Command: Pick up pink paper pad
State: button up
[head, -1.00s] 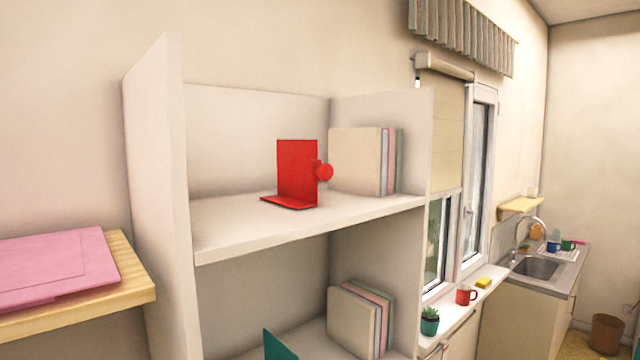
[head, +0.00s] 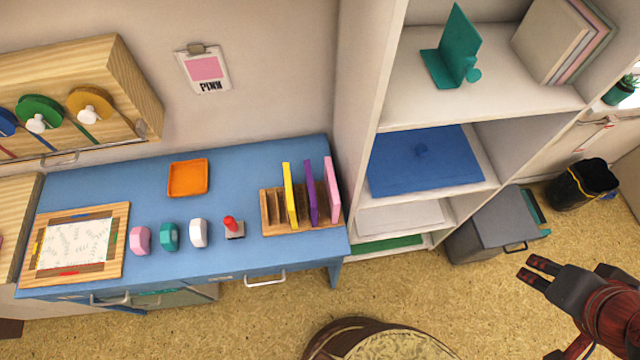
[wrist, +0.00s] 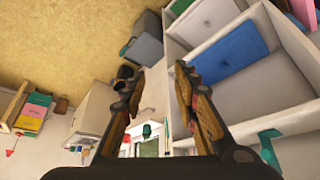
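A thin pink pad (head: 332,188) stands upright in the right slot of a wooden rack (head: 271,212) on the blue desk, in the head view. A purple one (head: 310,191) and a yellow one (head: 290,196) stand to its left in the same rack. I cannot tell for sure that they are paper pads. My gripper (head: 535,271) is at the right of the head view, over the floor and far from the rack. In the wrist view its two fingers (wrist: 160,78) are spread apart with nothing between them. No pink pad shows near the fingers.
The blue desk (head: 215,160) also holds an orange tray (head: 188,178), a red-handled stamp (head: 233,226), pink, teal and white items and a framed board. A white shelf unit (head: 356,105) stands right of the desk. A round stool (head: 375,340) is in front.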

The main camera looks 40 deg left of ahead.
aim_at(334, 203)
jog(key=j+u, duration=0.1)
jog(key=u, duration=0.3)
jog(key=j+u, duration=0.1)
jog(key=u, duration=0.3)
jog(key=i+u, duration=0.1)
jog(key=u, duration=0.3)
jog(key=j+u, duration=0.15)
jog(key=u, duration=0.2)
jog(key=k+u, duration=0.2)
jog(key=u, duration=0.15)
jog(key=k+u, duration=0.2)
jog(key=u, duration=0.15)
jog(key=k+j+u, duration=0.2)
jog(key=u, duration=0.15)
